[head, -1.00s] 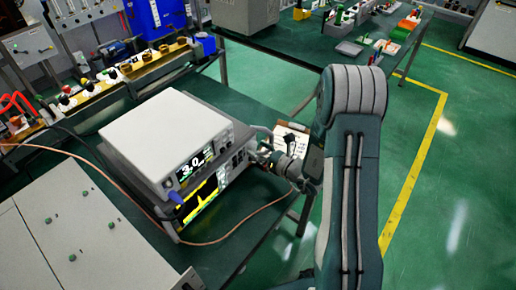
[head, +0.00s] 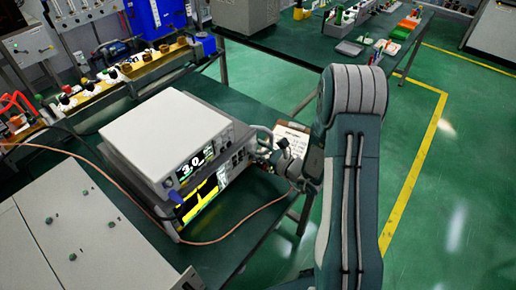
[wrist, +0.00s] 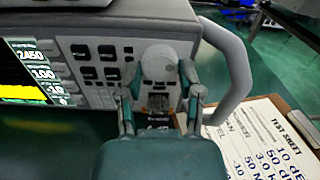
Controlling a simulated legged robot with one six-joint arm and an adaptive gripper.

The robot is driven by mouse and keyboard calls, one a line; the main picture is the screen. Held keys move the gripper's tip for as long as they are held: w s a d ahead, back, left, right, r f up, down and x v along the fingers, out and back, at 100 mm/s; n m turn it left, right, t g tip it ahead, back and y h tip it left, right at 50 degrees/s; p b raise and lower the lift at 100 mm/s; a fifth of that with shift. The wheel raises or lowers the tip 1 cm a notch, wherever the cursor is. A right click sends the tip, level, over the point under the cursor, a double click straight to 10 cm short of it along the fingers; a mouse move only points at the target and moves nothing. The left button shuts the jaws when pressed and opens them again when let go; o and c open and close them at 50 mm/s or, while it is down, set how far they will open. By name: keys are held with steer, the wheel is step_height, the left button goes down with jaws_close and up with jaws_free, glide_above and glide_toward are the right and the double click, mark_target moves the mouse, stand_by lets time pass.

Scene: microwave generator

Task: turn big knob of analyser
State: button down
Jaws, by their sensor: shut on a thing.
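The analyser (head: 205,200) is the lower of two stacked instruments, with a yellow spectrum trace on its screen. In the wrist view its front panel (wrist: 75,50) shows a lit screen at left, rows of dark buttons and a big pale round knob (wrist: 158,60) at right. My gripper (wrist: 159,77) faces the panel, one finger on each side of the knob, shut on it. In the head view my gripper (head: 264,156) is at the right end of the analyser's front, where the knob is hidden.
A grey curved handle (wrist: 232,65) stands close to the right of my gripper. A clipboard with a test sheet (wrist: 265,140) lies to the right. A white-topped instrument (head: 165,130) sits on the analyser. An orange cable (head: 250,218) runs across the bench in front.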

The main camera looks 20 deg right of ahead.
steer(key=shift+c, duration=1.3)
jaws_free()
steer(key=shift+w, duration=0.1)
steer(key=v, duration=1.2)
